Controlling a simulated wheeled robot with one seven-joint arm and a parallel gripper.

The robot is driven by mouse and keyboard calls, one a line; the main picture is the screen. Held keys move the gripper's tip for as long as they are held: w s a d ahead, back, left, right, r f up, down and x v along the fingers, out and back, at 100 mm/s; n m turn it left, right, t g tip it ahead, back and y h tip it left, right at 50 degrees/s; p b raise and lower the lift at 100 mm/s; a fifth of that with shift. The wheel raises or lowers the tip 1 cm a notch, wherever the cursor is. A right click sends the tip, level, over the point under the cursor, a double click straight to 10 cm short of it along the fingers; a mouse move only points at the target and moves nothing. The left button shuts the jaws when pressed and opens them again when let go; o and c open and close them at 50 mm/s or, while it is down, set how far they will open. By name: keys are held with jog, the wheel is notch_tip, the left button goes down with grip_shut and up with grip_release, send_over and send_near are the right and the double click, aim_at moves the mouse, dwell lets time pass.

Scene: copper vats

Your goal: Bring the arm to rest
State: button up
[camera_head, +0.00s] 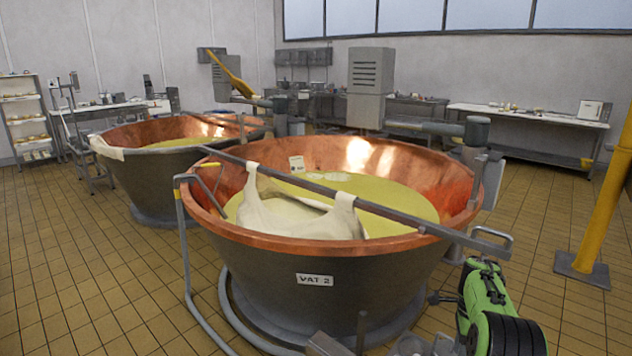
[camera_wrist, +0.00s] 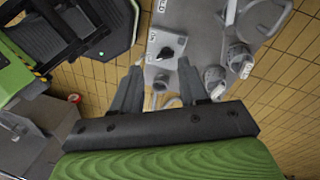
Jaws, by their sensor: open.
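My arm (camera_head: 487,305), green with black ribbed parts, is at the lower right of the head view, beside the right side of the vat marked VAT 2 (camera_head: 315,279). My gripper (camera_wrist: 160,78) shows in the wrist view with its two dark fingers apart. I see nothing held between them. Beyond the fingers is a grey panel with a dark rotary switch (camera_wrist: 166,53) and round grey fittings (camera_wrist: 240,60). I cannot tell how far the fingertips are from it. The fingers cannot be made out clearly in the head view.
A bar (camera_head: 330,190) with draped white cloth (camera_head: 285,212) crosses the vat. A second copper vat (camera_head: 135,175) stands behind left. A yellow post (camera_head: 605,200) stands at right. Benches (camera_head: 520,125) line the back wall. Tiled floor (camera_head: 50,270) is open at left.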

jog(key=s+a+r+n+t+h+p, duration=0.1)
jog(key=s+a+r+n+p, duration=0.2)
jog(key=r, duration=0.5)
jog(key=s+a+r+n+t, duration=0.1)
jog(key=s+a+r+n, duration=0.25)
jog(key=r, duration=0.45)
jog(key=s+a+r+n+t+h+p, duration=0.1)
jog(key=s+a+r+n+p, duration=0.2)
jog(key=r, duration=0.5)
jog(key=s+a+r+n+t+p, duration=0.1)
jog(key=s+a+n, duration=0.2)
jog(key=s, duration=0.3)
jog(key=s+a+r+n+t+y, duration=0.1)
jog(key=s+a+n, duration=0.2)
jog(key=s+n, duration=0.2)
jog(key=s+a+r+n+t+p, duration=0.1)
jog(key=s+a+n+t, duration=0.1)
jog(key=s, duration=0.7)
jog(key=shift+s+a+r+n+p, duration=0.3)
jog(key=shift+a+n, duration=0.4)
jog(key=shift+n, duration=0.55)
